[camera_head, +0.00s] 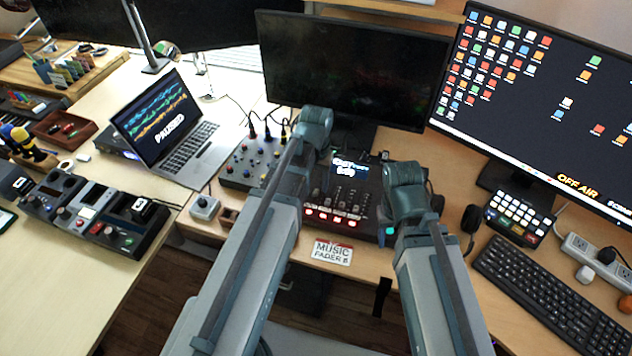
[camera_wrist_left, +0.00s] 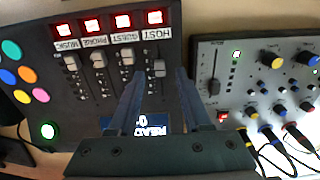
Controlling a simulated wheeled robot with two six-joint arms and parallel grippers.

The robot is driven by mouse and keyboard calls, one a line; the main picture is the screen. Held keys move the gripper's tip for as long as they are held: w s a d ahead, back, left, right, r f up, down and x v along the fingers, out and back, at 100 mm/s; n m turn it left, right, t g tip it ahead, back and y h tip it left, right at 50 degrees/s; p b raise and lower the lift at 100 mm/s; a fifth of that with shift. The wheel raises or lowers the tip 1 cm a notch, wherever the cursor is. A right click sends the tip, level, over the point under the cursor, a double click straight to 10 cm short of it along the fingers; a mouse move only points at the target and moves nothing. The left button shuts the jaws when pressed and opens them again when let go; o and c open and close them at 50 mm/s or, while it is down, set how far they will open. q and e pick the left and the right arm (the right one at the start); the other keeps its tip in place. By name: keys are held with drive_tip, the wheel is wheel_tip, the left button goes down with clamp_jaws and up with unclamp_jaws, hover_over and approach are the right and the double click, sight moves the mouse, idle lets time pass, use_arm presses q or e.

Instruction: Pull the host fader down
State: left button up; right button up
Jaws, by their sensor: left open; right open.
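The fader mixer (camera_head: 315,222) stands on the desk under my arms, with its lit screen (camera_head: 350,170) and red lit buttons. In the left wrist view it appears turned round, with faders labelled host, guest, phone and music.
A knob mixer (camera_head: 248,160) with cables stands left of the fader mixer. A card (camera_head: 331,252) reading "MUSIC FADER B" is at the front edge. A laptop (camera_head: 165,120) is at left; monitors stand behind.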

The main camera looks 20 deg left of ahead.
sight(316, 191)
use_arm(q)
wheel_tip(316, 191, up, 12)
drive_tip(key=p, duration=1)
drive_tip(key=shift+f+p, duration=0.15)
drive_tip(key=shift+p, duration=0.2)
use_arm(e)
wheel_tip(316, 191, up, 12)
drive_tip(key=shift+f, duration=0.15)
drive_tip(key=shift+f, duration=0.1)
